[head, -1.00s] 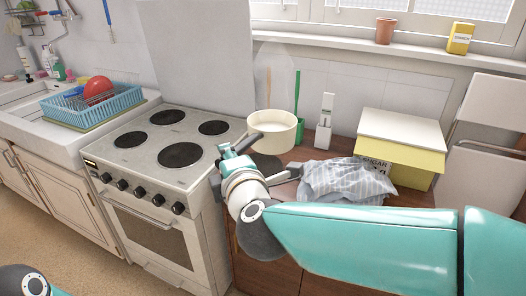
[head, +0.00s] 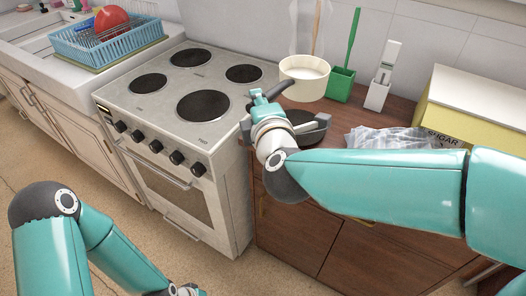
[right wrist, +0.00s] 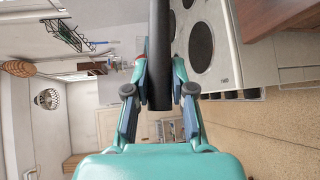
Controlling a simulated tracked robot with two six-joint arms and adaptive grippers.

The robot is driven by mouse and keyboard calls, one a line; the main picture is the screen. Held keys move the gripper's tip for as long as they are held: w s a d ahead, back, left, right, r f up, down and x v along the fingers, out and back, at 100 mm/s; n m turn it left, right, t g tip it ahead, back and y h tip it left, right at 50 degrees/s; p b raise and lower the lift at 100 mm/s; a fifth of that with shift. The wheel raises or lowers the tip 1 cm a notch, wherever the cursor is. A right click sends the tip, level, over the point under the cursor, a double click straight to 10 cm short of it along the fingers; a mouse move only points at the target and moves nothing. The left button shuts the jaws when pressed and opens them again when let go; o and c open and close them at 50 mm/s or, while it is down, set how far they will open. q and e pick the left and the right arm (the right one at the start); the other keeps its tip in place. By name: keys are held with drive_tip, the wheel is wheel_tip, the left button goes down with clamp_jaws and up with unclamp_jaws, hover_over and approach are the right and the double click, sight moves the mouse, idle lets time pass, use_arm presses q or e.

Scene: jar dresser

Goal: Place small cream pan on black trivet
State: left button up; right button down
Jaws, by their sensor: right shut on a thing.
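The small cream pan (head: 304,79) is upright in the head view, at the back of the wooden counter, right of the stove. Its dark handle (head: 271,93) points toward me. My right gripper (head: 262,102) is shut on this handle; the right wrist view shows the black handle (right wrist: 159,60) between both fingers. Whether the pan touches the counter is unclear. A dark, round, shallow thing (head: 312,133) lies on the counter just right of the gripper, partly hidden; I cannot tell whether it is the black trivet. My left gripper (head: 185,290) is cut off at the bottom edge.
The stove (head: 180,100) stands left of the counter. A green brush in its holder (head: 341,84) and a white holder (head: 379,92) stand right of the pan.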

use_arm(q)
wheel_tip(320, 180, down, 5)
drive_tip(key=b, duration=0.4)
drive_tip(key=shift+s+d, duration=0.1)
use_arm(e)
wheel_tip(320, 180, down, 12)
drive_tip(key=shift+s+f, duration=0.1)
drive_tip(key=c, duration=1)
unclamp_jaws()
drive_tip(key=shift+f, duration=0.1)
drive_tip(key=shift+s, duration=0.1)
